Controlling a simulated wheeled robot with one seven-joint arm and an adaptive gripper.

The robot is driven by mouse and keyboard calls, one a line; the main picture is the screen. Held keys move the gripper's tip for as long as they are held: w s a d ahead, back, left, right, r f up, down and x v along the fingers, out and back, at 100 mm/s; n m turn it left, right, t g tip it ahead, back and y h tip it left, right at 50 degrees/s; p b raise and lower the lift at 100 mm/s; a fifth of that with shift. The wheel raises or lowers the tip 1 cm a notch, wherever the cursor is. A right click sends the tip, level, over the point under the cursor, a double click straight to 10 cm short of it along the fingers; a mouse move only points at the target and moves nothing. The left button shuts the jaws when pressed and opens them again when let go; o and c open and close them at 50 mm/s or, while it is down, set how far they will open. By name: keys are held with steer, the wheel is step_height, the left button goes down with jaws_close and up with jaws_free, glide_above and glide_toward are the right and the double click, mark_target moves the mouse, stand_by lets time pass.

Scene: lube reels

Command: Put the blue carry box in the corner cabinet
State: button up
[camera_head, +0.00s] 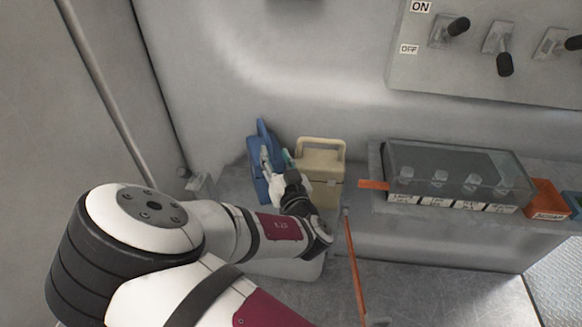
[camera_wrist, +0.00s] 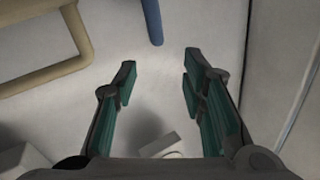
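The blue carry box (camera_head: 254,168) stands against the back wall near the corner, partly hidden behind my gripper. In the wrist view a blue bar (camera_wrist: 152,22), which looks like part of its handle, shows at the top, beyond my fingertips. My gripper (camera_head: 276,160) is in front of the box in the head view. In the wrist view my gripper (camera_wrist: 160,75) has its two fingers well apart with nothing between them. I cannot tell for sure which surface is the corner cabinet; a tall grey panel (camera_head: 60,110) with a vertical rod fills the left side.
A beige carry box (camera_head: 322,170) stands close on the right; its tan handle (camera_wrist: 80,40) shows upper left in the wrist view. Further right are a clear-covered case (camera_head: 455,175), an orange tray (camera_head: 535,200) and a switch panel (camera_head: 480,75). An orange bar (camera_head: 355,265) stands in front.

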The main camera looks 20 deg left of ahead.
mark_target(270, 141)
steer(key=x, duration=0.7)
steer(key=shift+w+f, duration=0.1)
steer(key=shift+w, duration=0.35)
steer(key=shift+a+f+b+x, duration=0.1)
steer(key=shift+f+b+x, duration=0.1)
steer(key=shift+x, duration=0.75)
steer(key=shift+a+f+b+x, duration=0.1)
steer(key=shift+f+b+x, duration=0.1)
steer(key=shift+x, duration=0.75)
steer(key=shift+f+b+x, duration=0.15)
steer(key=shift+x, duration=0.8)
steer(key=shift+s, duration=0.15)
jaws_close()
steer(key=shift+r, duration=0.1)
